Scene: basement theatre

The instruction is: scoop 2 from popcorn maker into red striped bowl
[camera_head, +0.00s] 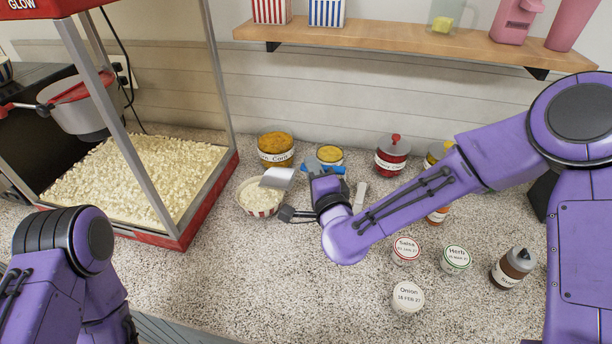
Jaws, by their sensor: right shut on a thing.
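The popcorn maker (205,207) stands at the left, red-framed with glass panes, its floor covered in loose popcorn (115,180) and a metal kettle (85,108) hanging inside. The red striped bowl (262,211) sits on the counter just right of it, with popcorn in it. My right gripper (318,176) is shut on a scoop (277,178), whose pale metal head is over the bowl's right rear rim. The grip itself is mostly hidden by my right wrist. My left arm shows at the lower left, but its gripper is out of view.
A corn tub (276,150), a yellow-filled tub (329,155) and a red-lidded jar (392,158) stand behind. Salsa (406,251), herb (455,259) and onion (408,297) containers and a sauce bottle (513,268) stand right. The front-middle counter (290,285) is clear. A shelf (400,42) hangs above.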

